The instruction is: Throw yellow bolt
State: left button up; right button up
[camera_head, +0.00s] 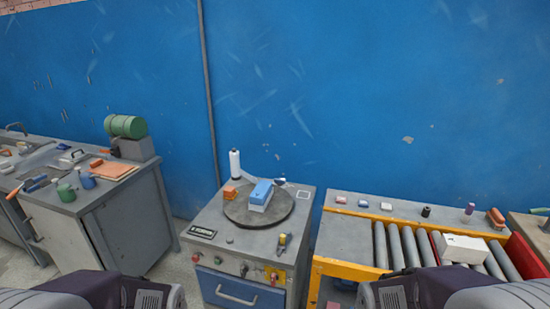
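A small upright yellow piece (282,241), which may be the yellow bolt, is at the front right edge of the grey cabinet's top (225,244). A yellow plate (274,277) with a red part is on the cabinet's front below it. Which of these is the bolt is too small to tell for certain. Parts of my two arms show at the bottom left and bottom right corners, well short of the cabinet. Neither gripper's fingers are in view.
A round dark turntable (241,216) on the cabinet carries a blue and white block (260,197) and an orange block (230,191). A workbench (95,205) with tools and a green cylinder (125,126) stands left. A roller conveyor (397,248) with a white box (462,247) stands right.

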aim_at(283, 238)
jog(key=i+l, duration=0.1)
jog(key=i, duration=0.4)
jog(key=i+l, duration=0.1)
jog(key=i, duration=0.35)
